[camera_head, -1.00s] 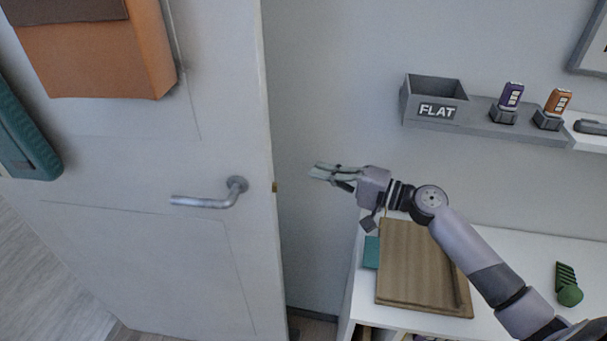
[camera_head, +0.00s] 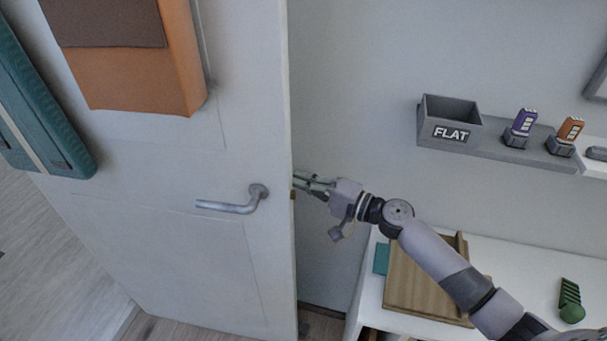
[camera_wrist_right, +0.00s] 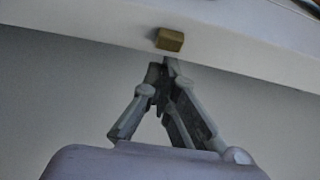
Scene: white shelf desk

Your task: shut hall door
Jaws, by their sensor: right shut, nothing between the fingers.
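The white hall door (camera_head: 165,235) stands open on the left of the head view, with a metal lever handle (camera_head: 242,205) near its free edge. A brass latch (camera_wrist_right: 170,40) sticks out of the door edge (camera_wrist_right: 235,62) in the right wrist view. My right gripper (camera_head: 297,181) is shut and empty, its fingertips at the door's edge close to the latch. In the right wrist view its fingertips (camera_wrist_right: 168,66) are just below the latch; I cannot tell whether they touch the door. My left gripper is not in view.
An orange holder (camera_head: 140,65) and a teal item (camera_head: 45,110) hang on the door. Right of it, a white desk (camera_head: 520,275) carries a wooden board (camera_head: 410,275) and a green object (camera_head: 570,300). Above, a shelf holds a grey FLAT box (camera_head: 450,125) and small canisters.

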